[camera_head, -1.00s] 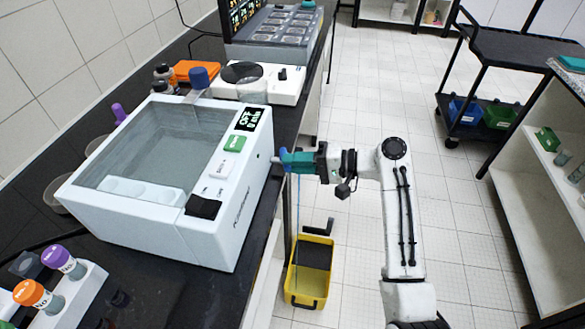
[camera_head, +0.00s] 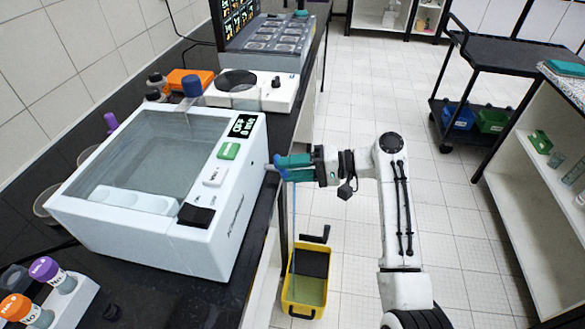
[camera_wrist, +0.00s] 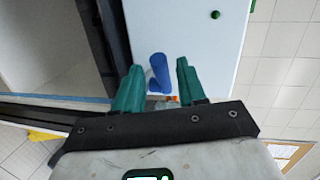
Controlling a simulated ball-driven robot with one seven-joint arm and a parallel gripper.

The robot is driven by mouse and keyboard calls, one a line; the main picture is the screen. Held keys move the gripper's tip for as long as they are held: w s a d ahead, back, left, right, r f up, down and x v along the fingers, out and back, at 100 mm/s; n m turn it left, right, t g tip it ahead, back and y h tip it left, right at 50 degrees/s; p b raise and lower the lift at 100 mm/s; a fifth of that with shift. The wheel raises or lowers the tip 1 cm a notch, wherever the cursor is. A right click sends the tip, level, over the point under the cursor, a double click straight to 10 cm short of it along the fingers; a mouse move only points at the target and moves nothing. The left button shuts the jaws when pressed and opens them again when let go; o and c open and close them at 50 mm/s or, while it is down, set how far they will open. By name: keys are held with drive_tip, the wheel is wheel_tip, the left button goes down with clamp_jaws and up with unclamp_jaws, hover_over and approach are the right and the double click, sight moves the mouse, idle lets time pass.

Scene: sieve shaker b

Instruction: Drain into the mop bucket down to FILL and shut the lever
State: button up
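The white water bath (camera_head: 205,247) stands on the dark bench, its water seen through a clear window (camera_head: 150,150). In the wrist view its blue drain lever (camera_wrist: 159,72) stands between the teal fingertips of my gripper (camera_wrist: 157,82), with gaps on both sides. My gripper (camera_head: 290,165) is open at the bath's right side. A thin bluish stream (camera_head: 293,225) falls below it to the yellow mop bucket (camera_head: 290,298) on the floor. Greenish liquid shows in the bucket's near part. I cannot make out a FILL mark or the exact water level.
A rack (camera_head: 75,305) with orange- and purple-capped bottles stands at the bench's near left. A white device (camera_head: 262,97) and several small bottles are behind the bath. A black cart (camera_head: 500,50) and an open shelf (camera_head: 535,215) are at right. The tiled floor between is clear.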

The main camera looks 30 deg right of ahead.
drive_tip(key=b+v, duration=0.1)
drive_tip(key=v, duration=0.9)
drive_tip(key=shift+s+d+r, duration=0.15)
drive_tip(key=shift+s+d, duration=0.05)
drive_tip(key=shift+d, duration=0.15)
